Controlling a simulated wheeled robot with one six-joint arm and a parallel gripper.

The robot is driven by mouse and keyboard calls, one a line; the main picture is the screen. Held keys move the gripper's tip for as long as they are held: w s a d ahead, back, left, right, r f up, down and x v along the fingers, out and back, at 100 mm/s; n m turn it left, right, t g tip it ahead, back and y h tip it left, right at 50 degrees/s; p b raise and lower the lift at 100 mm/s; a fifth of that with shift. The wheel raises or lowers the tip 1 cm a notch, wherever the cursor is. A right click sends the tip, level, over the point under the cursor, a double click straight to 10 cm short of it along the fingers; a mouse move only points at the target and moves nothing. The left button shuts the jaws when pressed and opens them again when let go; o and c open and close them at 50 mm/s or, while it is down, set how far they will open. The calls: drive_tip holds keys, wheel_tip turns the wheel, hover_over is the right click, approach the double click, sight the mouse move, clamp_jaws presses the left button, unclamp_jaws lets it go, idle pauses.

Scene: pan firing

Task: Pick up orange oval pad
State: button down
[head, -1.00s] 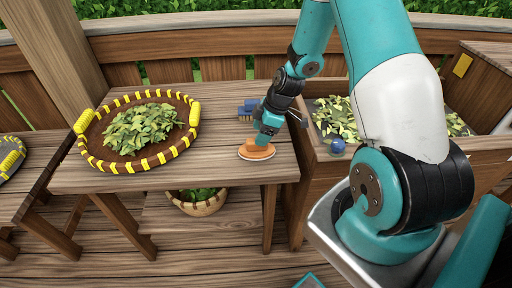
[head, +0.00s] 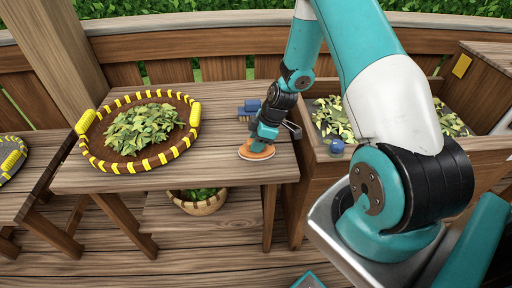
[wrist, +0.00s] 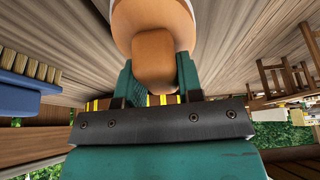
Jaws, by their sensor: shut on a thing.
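The orange oval pad (head: 257,153) is at the right front part of the wooden table, and a pale rim shows along its lower edge. It looks to be at or very near the table top. My gripper (head: 262,142) comes down on it from above. In the wrist view the pad's rounded orange grip (wrist: 154,62) sits between the two teal fingers of my gripper (wrist: 155,75), which are shut on it. The fingers hide part of the pad in the head view.
A round tray with a yellow-wrapped rim (head: 83,152) holds leaves on the table's (head: 215,165) left. A blue brush (head: 248,108) lies just behind the pad; its bristles show in the wrist view (wrist: 30,65). A blue knob (head: 337,146) is on the leaf-filled wooden bin (head: 345,158) at right.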

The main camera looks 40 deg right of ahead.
drive_tip(key=shift+r, duration=0.2)
wheel_tip(320, 180, up, 20)
drive_tip(key=b, duration=0.1)
drive_tip(key=shift+f, duration=0.15)
